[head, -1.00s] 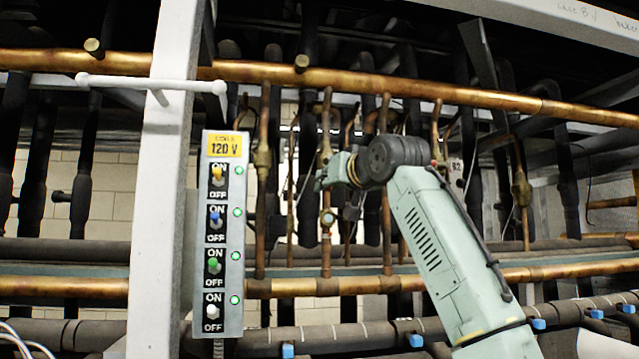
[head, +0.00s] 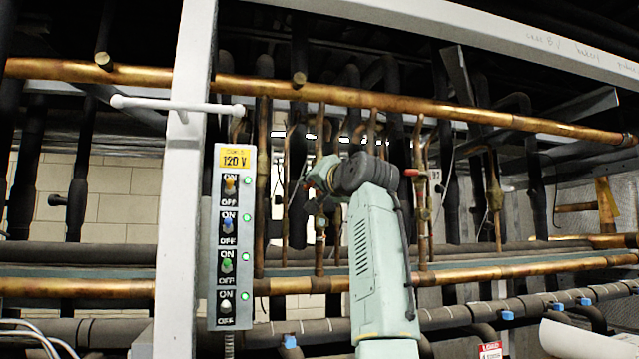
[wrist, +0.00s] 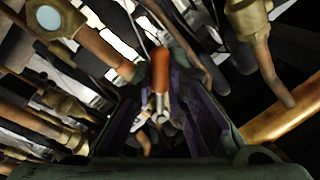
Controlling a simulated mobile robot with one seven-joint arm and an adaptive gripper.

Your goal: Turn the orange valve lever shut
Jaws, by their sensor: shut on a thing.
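The orange valve lever (wrist: 160,68) stands upright in the middle of the wrist view, with a silvery stem below its orange sleeve. My gripper (wrist: 161,82) has its dark, purple-lined fingers on either side of the lever and is shut on it. In the head view my gripper (head: 318,180) is at the copper pipes right of the switch panel, small and partly hidden by my wrist. The lever cannot be made out there.
A switch panel marked 120 V (head: 231,237) hangs beside a white post (head: 188,180) left of my arm. A long copper pipe (head: 390,108) crosses above my wrist. A small red part (head: 411,172) shows just right of my wrist. Brass fittings (wrist: 55,18) crowd the lever.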

